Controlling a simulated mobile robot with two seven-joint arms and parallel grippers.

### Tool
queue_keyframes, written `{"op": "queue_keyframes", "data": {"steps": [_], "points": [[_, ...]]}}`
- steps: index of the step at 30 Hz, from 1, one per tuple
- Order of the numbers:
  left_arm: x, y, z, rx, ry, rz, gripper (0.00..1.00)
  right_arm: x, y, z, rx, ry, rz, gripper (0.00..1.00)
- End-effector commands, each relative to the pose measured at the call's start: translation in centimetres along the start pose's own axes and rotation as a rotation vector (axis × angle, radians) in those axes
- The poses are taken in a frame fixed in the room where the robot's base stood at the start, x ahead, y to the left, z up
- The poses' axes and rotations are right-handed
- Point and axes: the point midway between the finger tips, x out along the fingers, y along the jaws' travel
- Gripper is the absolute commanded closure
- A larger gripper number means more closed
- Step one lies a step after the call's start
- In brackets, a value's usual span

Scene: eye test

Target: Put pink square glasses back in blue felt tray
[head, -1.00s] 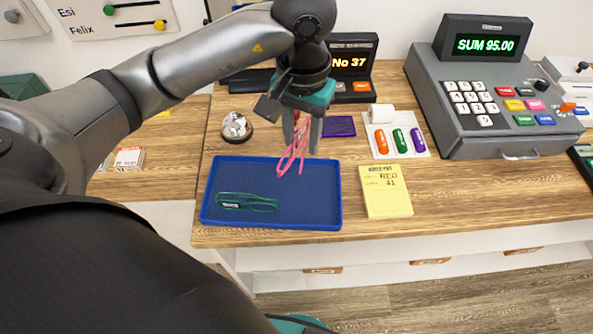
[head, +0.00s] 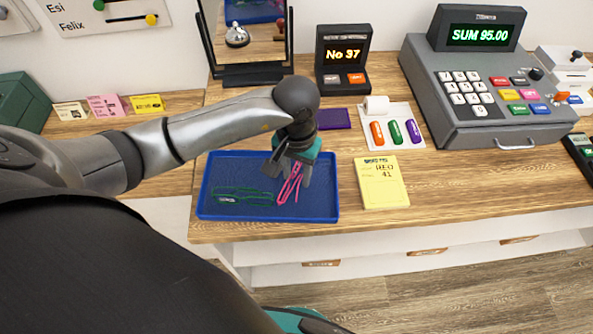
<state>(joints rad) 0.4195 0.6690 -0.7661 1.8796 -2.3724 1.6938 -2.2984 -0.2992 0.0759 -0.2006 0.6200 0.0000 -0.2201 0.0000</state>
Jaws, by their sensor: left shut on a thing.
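The pink glasses (head: 290,188) are in my left gripper (head: 289,176), which is shut on them. They hang at or just above the floor of the blue felt tray (head: 216,167), in its right half; I cannot tell if they touch it. Green glasses (head: 243,196) lie in the tray's left half, beside the pink ones. The gripper hides the upper part of the pink glasses. My right gripper is not in view.
A yellow pad (head: 382,183) lies right of the tray. Behind are a purple cloth (head: 334,119), a white card with coloured capsules (head: 396,133), a number display (head: 344,55), a mirror (head: 250,45) and a cash register (head: 480,90). Bare counter lies in front of the register.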

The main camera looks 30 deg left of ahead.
Motion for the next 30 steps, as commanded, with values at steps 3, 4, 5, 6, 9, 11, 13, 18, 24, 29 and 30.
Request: {"op": "queue_keyframes", "data": {"steps": [3, 4, 5, 6, 9, 11, 13, 18, 24, 29, 30], "points": [[0.0, 0.0, 0.0, 0.000, 0.000, 0.000, 1.00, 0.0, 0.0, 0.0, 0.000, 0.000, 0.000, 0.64], [0.0, 0.0, 0.0, 0.000, 0.000, 0.000, 1.00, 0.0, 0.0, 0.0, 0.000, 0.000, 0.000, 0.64], [0.1, 0.0, 0.0, 0.000, 0.000, 0.000, 1.00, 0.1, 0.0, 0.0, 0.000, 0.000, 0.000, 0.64], [0.2, 0.0, 0.0, 0.000, 0.000, 0.000, 1.00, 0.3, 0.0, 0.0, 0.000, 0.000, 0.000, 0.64], [0.3, 0.0, 0.0, -0.001, -0.001, 0.000, 0.56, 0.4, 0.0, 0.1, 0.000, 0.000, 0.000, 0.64], [0.3, 0.0, 0.0, -0.001, -0.001, 0.000, 0.49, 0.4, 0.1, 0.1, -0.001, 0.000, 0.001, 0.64], [0.2, 0.0, 0.0, -0.001, -0.001, 0.000, 0.41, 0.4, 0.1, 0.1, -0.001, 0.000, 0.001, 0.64], [0.2, 0.0, 0.0, -0.001, -0.001, 0.000, 0.29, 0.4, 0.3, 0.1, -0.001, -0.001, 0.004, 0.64], [0.2, 0.0, 0.0, -0.001, -0.001, 0.000, 0.29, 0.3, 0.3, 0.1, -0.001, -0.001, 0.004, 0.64], [-0.8, 0.0, -0.1, 0.000, 0.004, 0.000, 0.29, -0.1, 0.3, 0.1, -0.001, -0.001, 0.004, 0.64], [-1.5, -0.1, -0.2, 0.000, 0.005, -0.001, 0.29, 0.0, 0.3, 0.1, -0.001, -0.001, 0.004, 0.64]]}}
